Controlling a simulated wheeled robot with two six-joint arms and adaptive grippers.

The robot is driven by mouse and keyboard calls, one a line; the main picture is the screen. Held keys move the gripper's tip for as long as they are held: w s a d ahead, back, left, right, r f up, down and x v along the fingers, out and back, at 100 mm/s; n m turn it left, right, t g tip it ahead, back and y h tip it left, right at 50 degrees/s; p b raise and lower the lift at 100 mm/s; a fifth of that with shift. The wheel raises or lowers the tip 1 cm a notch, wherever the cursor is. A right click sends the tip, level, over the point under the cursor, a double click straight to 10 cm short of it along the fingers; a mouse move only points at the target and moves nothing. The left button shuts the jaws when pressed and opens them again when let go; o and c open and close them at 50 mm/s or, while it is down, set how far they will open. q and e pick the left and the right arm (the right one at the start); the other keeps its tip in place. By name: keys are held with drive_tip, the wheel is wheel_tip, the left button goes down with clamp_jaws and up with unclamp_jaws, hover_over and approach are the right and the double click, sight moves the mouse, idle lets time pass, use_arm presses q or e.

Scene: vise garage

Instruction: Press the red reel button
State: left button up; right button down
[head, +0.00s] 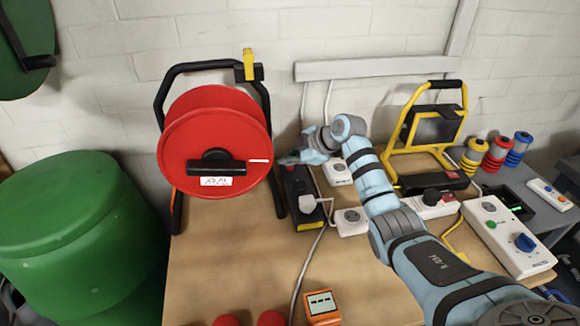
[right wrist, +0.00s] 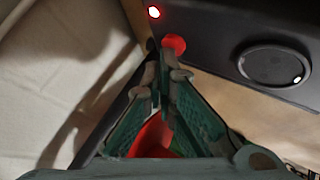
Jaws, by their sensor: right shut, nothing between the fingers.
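The red reel button (right wrist: 174,43) is a small round red knob on the black box (right wrist: 215,25) in the right wrist view. My right gripper (right wrist: 158,62) is shut and empty, its fingertips right at the button's near edge; I cannot tell whether they touch it. The left gripper is not in view.
A small red light (right wrist: 154,12) glows beside the button, and a round black cover (right wrist: 273,65) sits to its right. A white plug (head: 307,204) is at the box's near end. White sockets (head: 350,221) and a yellow work lamp (head: 433,130) stand to the right. The front tabletop is mostly clear.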

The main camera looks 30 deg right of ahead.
sight(289, 168)
drive_tip(key=shift+f, duration=0.3)
idle(0.4)
drive_tip(key=shift+r+p, duration=0.8)
drive_tip(key=shift+r, duration=0.1)
wheel_tip(289, 168, up, 5)
drive_tip(key=p, duration=0.4)
drive_tip(key=shift+p, duration=0.35)
